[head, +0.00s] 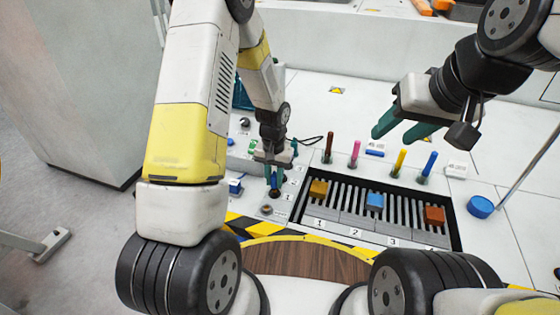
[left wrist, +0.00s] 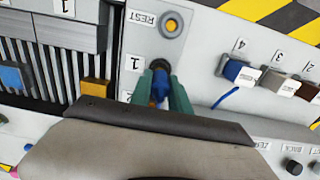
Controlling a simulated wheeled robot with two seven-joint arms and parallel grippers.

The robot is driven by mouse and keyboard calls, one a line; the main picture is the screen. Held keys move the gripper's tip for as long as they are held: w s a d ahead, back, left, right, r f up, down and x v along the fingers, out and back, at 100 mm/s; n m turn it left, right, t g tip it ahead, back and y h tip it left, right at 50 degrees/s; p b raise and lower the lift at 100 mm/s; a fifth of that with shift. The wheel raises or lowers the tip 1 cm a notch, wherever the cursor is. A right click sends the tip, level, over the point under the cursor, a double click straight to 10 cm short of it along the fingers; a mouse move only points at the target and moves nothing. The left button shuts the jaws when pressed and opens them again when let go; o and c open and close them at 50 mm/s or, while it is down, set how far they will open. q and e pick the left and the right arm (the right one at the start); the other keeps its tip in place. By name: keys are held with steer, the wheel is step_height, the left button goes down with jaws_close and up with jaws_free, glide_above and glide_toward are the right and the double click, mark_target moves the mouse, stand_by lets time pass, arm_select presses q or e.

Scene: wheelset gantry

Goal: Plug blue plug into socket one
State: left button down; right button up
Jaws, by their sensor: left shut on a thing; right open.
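My left gripper (head: 272,174) is shut on the blue plug (head: 274,182) above the panel's dark round socket one (head: 274,194). In the left wrist view the blue plug (left wrist: 159,88) sits between the teal fingers, and its front end meets or overlaps the dark ring of socket one (left wrist: 160,65), beside the label "1". I cannot tell how deep the plug is in the socket. My right gripper (head: 405,127) is open and empty, raised above the white table at the right.
A ring marked REST (left wrist: 171,25) lies beside socket one. A slotted black tray (head: 345,205) holds orange and blue blocks. Several coloured pegs, such as a pink one (head: 355,153), stand behind it. A row of numbered connectors (left wrist: 278,82) lies right of the socket panel.

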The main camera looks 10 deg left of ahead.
mark_target(274, 172)
arm_select(q)
steer(key=shift+f, duration=0.95)
steer(key=c, duration=1.1)
jaws_free()
steer(key=shift+c, duration=0.2)
steer(key=shift+r, duration=3.9)
